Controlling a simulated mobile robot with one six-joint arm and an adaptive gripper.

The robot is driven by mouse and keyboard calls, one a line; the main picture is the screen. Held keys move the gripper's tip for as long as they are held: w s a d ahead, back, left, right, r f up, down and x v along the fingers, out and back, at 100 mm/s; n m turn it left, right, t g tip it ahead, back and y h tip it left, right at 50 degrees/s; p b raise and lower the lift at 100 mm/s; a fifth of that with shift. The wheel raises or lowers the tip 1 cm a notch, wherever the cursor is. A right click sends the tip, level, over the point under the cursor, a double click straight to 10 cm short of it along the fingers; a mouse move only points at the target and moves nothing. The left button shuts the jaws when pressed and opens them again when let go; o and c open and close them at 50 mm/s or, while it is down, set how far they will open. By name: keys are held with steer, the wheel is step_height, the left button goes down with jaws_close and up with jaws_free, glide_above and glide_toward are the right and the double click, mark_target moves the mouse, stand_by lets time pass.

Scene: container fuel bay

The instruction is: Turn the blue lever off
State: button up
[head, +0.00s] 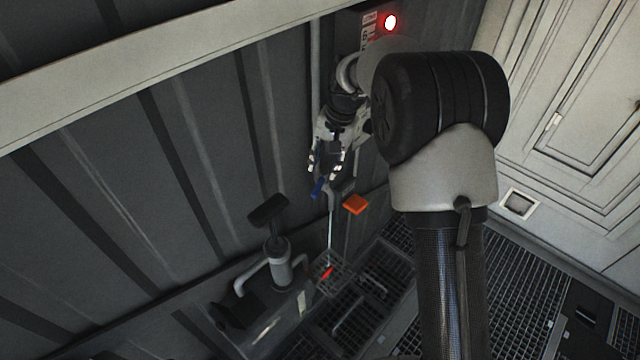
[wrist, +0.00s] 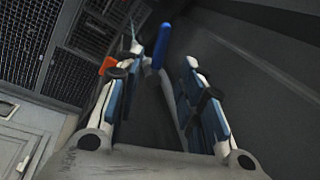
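The blue lever (head: 318,188) is a short blue handle by the corrugated wall, in the middle of the head view. In the wrist view the blue lever (wrist: 160,46) shows beyond the fingertips, nearer the left finger. My gripper (head: 325,172) is just above the lever in the head view, its fingers pointing down toward it. In the wrist view my gripper (wrist: 164,62) has its two fingers spread apart with nothing between their pads. I cannot tell whether the left fingertip touches the lever. The lever's mount is mostly hidden.
An orange block-like part (head: 356,204) sits just right of the lever. Below are a red handle (head: 327,272) and a grey pump-like fixture (head: 279,262) with a black top. A red light (head: 390,22) glows on the wall panel. Grated floor (head: 520,290) lies at the lower right.

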mark_target(319, 185)
steer(key=f, duration=0.2)
steer(key=a+f+b, duration=0.1)
steer(key=f, duration=0.4)
steer(key=shift+w+a+f, duration=0.25)
steer(key=shift+w+f, duration=0.05)
steer(key=shift+f, duration=0.05)
steer(key=shift+c, duration=0.2)
jaws_close()
